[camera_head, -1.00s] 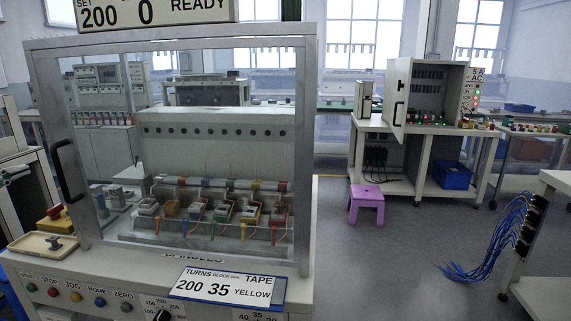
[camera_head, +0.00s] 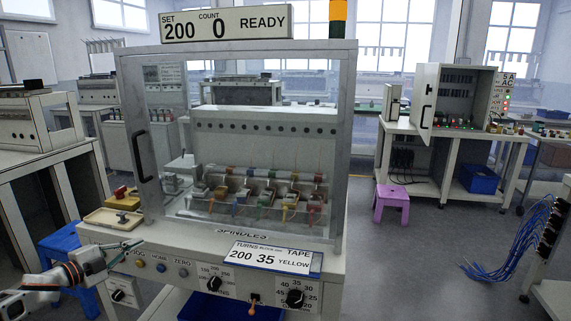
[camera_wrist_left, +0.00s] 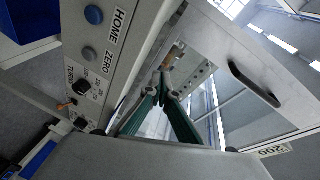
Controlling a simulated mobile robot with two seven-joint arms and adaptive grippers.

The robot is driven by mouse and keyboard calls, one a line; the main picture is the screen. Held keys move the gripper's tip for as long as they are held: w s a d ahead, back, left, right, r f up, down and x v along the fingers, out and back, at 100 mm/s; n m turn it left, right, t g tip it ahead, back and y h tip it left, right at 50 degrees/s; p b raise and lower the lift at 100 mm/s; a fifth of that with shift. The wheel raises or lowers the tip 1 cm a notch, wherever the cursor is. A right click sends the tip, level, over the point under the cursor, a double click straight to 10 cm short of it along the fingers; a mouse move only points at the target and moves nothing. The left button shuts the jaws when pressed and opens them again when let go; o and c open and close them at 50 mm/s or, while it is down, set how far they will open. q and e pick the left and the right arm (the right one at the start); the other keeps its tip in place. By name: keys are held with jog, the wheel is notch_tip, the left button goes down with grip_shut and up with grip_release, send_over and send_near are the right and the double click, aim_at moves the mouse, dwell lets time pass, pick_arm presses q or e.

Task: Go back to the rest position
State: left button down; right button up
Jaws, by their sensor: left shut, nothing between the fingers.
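My left gripper (camera_head: 132,246) is at the lower left of the head view, in front of the button row of the winding machine (camera_head: 351,130). In the left wrist view its two green fingers (camera_wrist_left: 161,92) meet at the tips, with nothing between them. It hides some of the panel buttons, while the HOME button (camera_head: 161,268) and ZERO button (camera_head: 181,272) show beside it. The machine's clear door with a black handle (camera_head: 141,157) is closed in front of the spindles. The display (camera_head: 226,24) reads 200, 0, READY. My right gripper is not in view.
A beige tray (camera_head: 93,219) with a small part sits at the machine's left. A card (camera_head: 270,258) reads 200 35 YELLOW. A purple stool (camera_head: 392,204) and an open cabinet (camera_head: 455,95) stand to the right. Open floor lies between the machine and the blue cables (camera_head: 515,245).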

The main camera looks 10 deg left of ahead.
pick_arm(q)
jog(key=s+d+f+n+g+p, duration=0.1)
jog(key=s+d+f+n, duration=0.1)
jog(key=s+d+f, duration=0.35)
jog(key=s+d+f+n, duration=0.1)
jog(key=s+d+f, duration=0.1)
jog(key=d+f, duration=0.6)
jog(key=s+d+f+n+g+p, duration=0.1)
jog(key=s+d+f+n, duration=0.1)
jog(key=s+d+f, duration=0.45)
jog(key=s+d+f+n+g+p, duration=0.1)
jog(key=s+d+n, duration=0.3)
jog(key=s+d, duration=0.5)
jog(key=s+d+f+n+g+y+p, duration=0.1)
jog(key=s+d+f+n+g, duration=0.1)
jog(key=s+d, duration=0.8)
jog(key=d+n, duration=0.1)
jog(key=d, duration=0.1)
jog(key=shift+s+d+f+n+g, duration=0.25)
jog(key=shift+d+n+g, duration=0.05)
jog(key=shift+d+n, duration=0.1)
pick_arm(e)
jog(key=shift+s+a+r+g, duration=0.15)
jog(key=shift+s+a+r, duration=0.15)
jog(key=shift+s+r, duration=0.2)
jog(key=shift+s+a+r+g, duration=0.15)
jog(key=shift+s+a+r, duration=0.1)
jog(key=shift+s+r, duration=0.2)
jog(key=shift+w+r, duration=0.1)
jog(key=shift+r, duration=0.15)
